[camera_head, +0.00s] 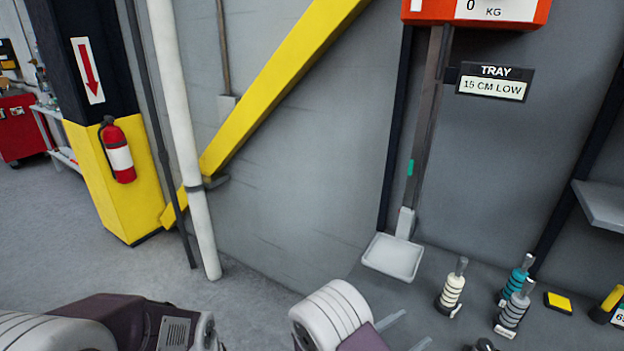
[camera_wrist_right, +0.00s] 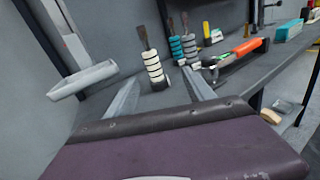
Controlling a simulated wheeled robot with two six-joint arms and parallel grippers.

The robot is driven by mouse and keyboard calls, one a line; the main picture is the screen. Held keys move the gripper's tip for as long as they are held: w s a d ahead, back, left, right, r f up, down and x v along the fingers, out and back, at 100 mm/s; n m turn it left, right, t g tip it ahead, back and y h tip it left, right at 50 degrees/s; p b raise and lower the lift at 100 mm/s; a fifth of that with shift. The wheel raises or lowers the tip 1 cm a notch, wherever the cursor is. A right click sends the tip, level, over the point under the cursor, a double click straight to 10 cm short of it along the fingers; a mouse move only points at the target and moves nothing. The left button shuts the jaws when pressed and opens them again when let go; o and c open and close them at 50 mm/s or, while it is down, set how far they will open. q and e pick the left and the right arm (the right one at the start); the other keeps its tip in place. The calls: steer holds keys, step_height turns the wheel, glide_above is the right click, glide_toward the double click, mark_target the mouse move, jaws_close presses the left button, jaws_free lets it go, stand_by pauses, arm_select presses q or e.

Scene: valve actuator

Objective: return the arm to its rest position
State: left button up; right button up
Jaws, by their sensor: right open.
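My right gripper (camera_head: 406,332) shows at the bottom of the head view, with its two light grey fingers spread apart and nothing between them. In the right wrist view the open fingers (camera_wrist_right: 160,98) point toward the bench and a cream ringed tool (camera_wrist_right: 154,70) stands beyond them, apart from them. My right arm's white wrist link (camera_head: 330,312) is at the bottom middle of the head view. My left arm (camera_head: 100,325) comes in at the bottom left; its gripper is outside the view.
A white tray (camera_head: 393,256) hangs at the wall near the cream ringed tool (camera_head: 452,290). Teal (camera_head: 516,280) and grey (camera_head: 512,312) tools stand to the right, by a yellow-topped block (camera_head: 558,302). An orange-handled hammer (camera_wrist_right: 240,50) lies on the bench. A yellow brace (camera_head: 280,80) crosses the wall.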

steer(key=s+d+r+m+g+h, duration=0.1)
steer(key=s+d+r+m+g, duration=0.2)
steer(key=d+r+m+g, duration=0.45)
steer(key=s+d+f+m+g+y, duration=0.2)
steer(key=s+m+g+y, duration=0.15)
steer(key=s, duration=0.25)
steer(key=s+d+f+m+g+y, duration=0.2)
steer(key=s+m, duration=0.2)
steer(key=s, duration=0.2)
steer(key=s+a+f+m+t+y, duration=0.1)
steer(key=s+a+f+m+y, duration=0.1)
steer(key=a+f+m+y, duration=0.5)
steer(key=w+a+m+t+y, duration=0.1)
steer(key=w+a+t+y, duration=0.3)
steer(key=w+a, duration=0.2)
steer(key=shift+w+a+r+m, duration=0.15)
steer(key=shift+a+r+m, duration=0.25)
steer(key=shift+a, duration=0.55)
